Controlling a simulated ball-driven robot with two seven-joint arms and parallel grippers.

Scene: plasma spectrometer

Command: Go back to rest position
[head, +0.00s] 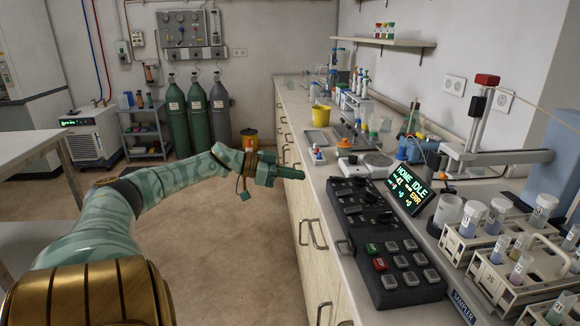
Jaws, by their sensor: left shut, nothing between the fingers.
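My left arm comes in from the lower left and reaches toward the bench's front edge. Its left gripper (284,173) is shut and empty, pointing right, just short of the bench edge and the black control panel. The control panel (378,235) lies on the bench with knobs, grey keys, one red key and one green key. Its small display (410,188) reads "HOME IDLE" in green with "ERR" in yellow. My right gripper is not in view.
The bench (300,122) runs along the right wall. Tube racks (515,277) stand at the lower right, and a sampler arm (500,155) stands behind them. Gas cylinders (198,115) and a cart (143,130) stand at the back. A table (30,148) is at left. The middle floor is clear.

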